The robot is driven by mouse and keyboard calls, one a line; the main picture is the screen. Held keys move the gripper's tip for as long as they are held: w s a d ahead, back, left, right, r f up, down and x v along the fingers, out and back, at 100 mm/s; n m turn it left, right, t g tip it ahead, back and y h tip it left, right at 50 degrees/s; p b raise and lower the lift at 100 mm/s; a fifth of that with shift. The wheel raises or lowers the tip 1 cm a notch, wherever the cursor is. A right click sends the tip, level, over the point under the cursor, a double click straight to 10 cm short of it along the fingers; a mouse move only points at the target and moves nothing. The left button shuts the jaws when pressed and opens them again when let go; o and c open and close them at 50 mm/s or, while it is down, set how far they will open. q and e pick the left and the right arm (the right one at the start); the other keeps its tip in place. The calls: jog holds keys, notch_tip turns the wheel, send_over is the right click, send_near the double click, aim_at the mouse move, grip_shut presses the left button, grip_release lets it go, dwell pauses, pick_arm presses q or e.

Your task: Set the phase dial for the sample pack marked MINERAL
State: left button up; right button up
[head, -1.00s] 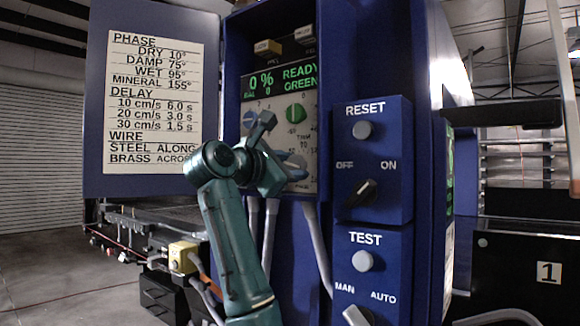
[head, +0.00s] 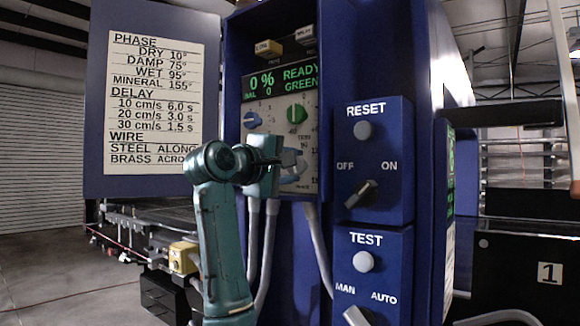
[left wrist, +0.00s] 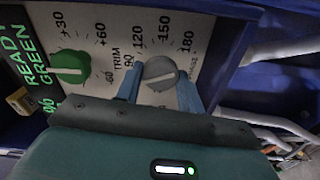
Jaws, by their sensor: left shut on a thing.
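The open cabinet door carries a white card (head: 152,100) that lists MINERAL 155° under PHASE. The grey phase dial (left wrist: 160,73) sits on the panel beside a scale with 90, 120, 150 and 180. It has a light pointer line, whose exact reading I cannot tell. My left gripper (head: 291,165) is shut on this dial, with one blue finger on each side; the grip also shows in the left wrist view (left wrist: 159,88). In the head view the gripper hides most of the dial. My right gripper and the MINERAL pack are not in view.
A green TRIM knob (head: 297,114) and a blue knob (head: 252,120) are close above my gripper. The display (head: 281,82) reads 0 %, READY, GREEN. RESET (head: 364,131) and TEST (head: 363,262) boxes stand right of the panel. Grey cables (head: 268,235) hang below.

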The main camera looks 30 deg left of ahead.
pick_arm(q)
jog(key=m, duration=0.6)
jog(key=shift+m+p, duration=0.3)
jog(key=shift+p, duration=0.05)
jog(key=m+p, duration=0.1)
jog(key=m, duration=0.4)
jog(key=shift+d, duration=0.1)
jog(key=m+p, duration=0.1)
jog(key=m, duration=0.4)
jog(key=shift+m+p, duration=0.35)
jog(key=shift+m, duration=0.05)
jog(key=m, duration=0.6)
jog(key=shift+d+f, duration=0.1)
jog(key=shift+d, duration=0.05)
jog(key=shift+m, duration=0.3)
jog(key=o, duration=1)
jog(key=shift+s, duration=0.15)
jog(key=s+b, duration=0.1)
jog(key=s, duration=0.3)
jog(key=s+b, duration=0.1)
jog(key=s, duration=0.3)
jog(key=s+a+b, duration=0.1)
jog(key=s+b, duration=0.1)
jog(key=s, duration=0.3)
